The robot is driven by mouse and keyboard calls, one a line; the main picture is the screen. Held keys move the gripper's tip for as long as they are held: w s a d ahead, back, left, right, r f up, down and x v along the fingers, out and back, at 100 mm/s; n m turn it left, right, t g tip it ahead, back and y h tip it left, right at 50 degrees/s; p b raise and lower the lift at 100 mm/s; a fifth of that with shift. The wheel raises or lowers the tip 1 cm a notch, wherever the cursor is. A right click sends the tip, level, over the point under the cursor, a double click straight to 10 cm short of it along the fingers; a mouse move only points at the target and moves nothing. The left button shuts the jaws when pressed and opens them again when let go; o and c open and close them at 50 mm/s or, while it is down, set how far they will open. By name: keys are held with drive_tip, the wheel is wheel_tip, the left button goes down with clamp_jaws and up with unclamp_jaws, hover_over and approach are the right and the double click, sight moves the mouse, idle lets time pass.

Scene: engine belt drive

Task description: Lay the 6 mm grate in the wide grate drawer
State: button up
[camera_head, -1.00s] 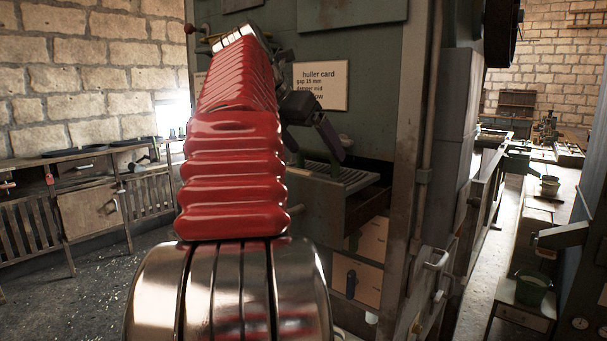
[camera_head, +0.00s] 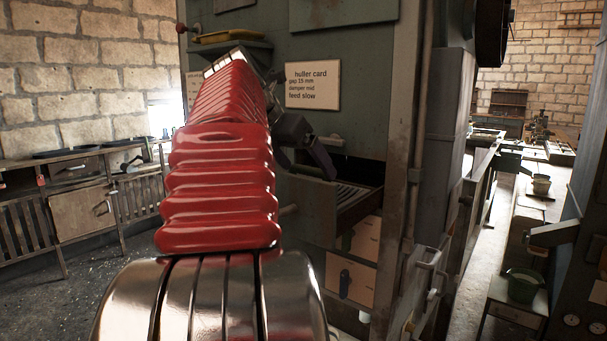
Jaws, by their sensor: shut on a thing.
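A slatted metal grate (camera_head: 352,194) shows at the drawer opening in the green machine. My gripper (camera_head: 330,172), dark grey, is at the grate's left end, pointing down and right, and appears shut on it. The contact is small and partly hidden. The dark wide drawer (camera_head: 312,212) stands below and left of the grate, partly behind my red-sleeved arm. The grate is low at the drawer's opening. I cannot tell whether it rests on the drawer or hangs just above it. No size mark shows on the grate.
A huller card (camera_head: 313,85) is on the machine above the gripper. A post (camera_head: 408,130) stands close on the right. A wooden bench (camera_head: 85,208) is at left.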

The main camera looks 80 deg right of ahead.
drive_tip(key=shift+s+f, duration=0.1)
drive_tip(key=shift+f, duration=0.95)
drive_tip(key=o, duration=1.9)
drive_tip(key=shift+f, duration=0.15)
drive_tip(key=shift+c, duration=0.2)
drive_tip(key=v, duration=1.2)
drive_tip(key=shift+a, duration=0.1)
